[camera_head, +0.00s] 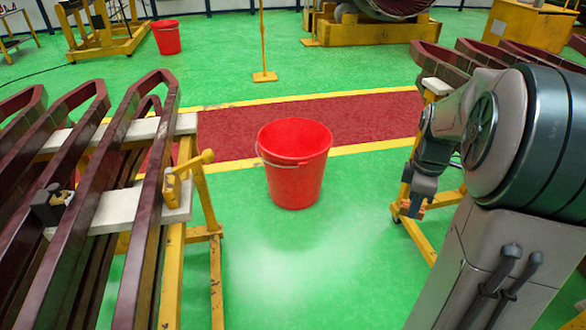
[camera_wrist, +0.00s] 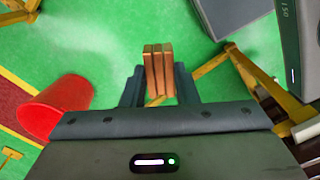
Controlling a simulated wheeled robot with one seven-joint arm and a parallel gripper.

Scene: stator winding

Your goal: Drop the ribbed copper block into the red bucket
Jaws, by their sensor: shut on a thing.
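The ribbed copper block (camera_wrist: 158,70) is held between the two fingers of my gripper (camera_wrist: 158,88) in the wrist view. In the head view my gripper (camera_head: 414,208) hangs at the right, fingers down, with a small copper-coloured part of the block showing at its tip. The red bucket (camera_head: 294,165) stands upright on the green floor in the middle of the head view, its wire handle lying against its side. My gripper is to the right of the bucket and apart from it. In the wrist view the bucket (camera_wrist: 70,97) is at the left.
A yellow stand with long dark-red coils (camera_head: 140,150) fills the left. A dark block (camera_head: 48,205) lies there. More coils (camera_head: 450,58) are on a stand behind my arm. Another red bucket (camera_head: 166,37) stands far back left. The floor around the near bucket is clear.

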